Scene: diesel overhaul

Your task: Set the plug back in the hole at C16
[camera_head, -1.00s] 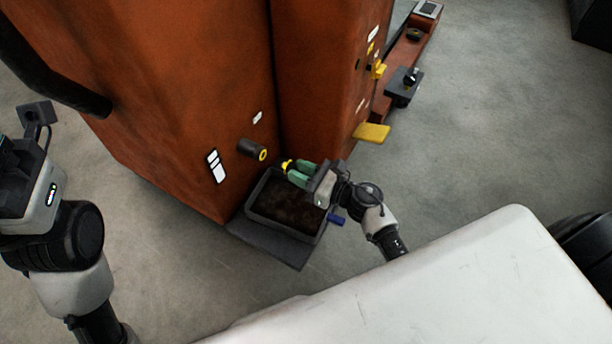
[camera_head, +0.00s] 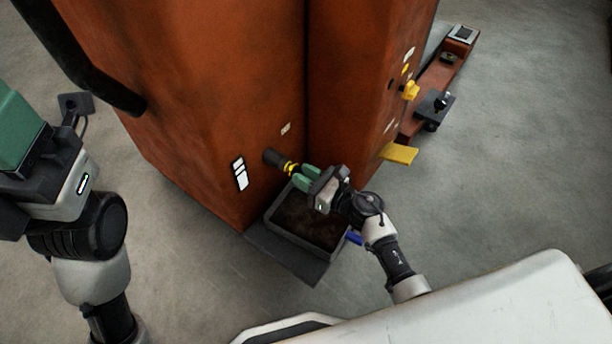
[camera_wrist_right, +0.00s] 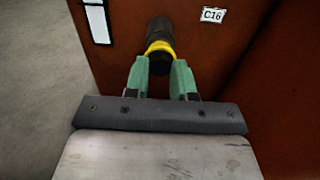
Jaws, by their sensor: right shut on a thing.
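The plug (camera_head: 291,168), black and yellow, is between the green fingers of my right gripper (camera_head: 299,178), which is shut on it. It sits right at the mouth of the dark pipe stub (camera_head: 273,157) on the orange engine block. In the right wrist view the plug (camera_wrist_right: 159,64) lines up with the yellow-rimmed stub (camera_wrist_right: 159,32), beside the C16 label (camera_wrist_right: 213,15). I cannot tell how deep the plug is. My left gripper (camera_head: 18,125) is at the left picture edge; its fingertips are out of view.
A grey tray (camera_head: 268,226) with dark contents lies on a dark mat (camera_head: 295,266) below the stub. A yellow pedal-like plate (camera_head: 399,153) juts from the block at right. A white surface (camera_head: 480,305) fills the lower right.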

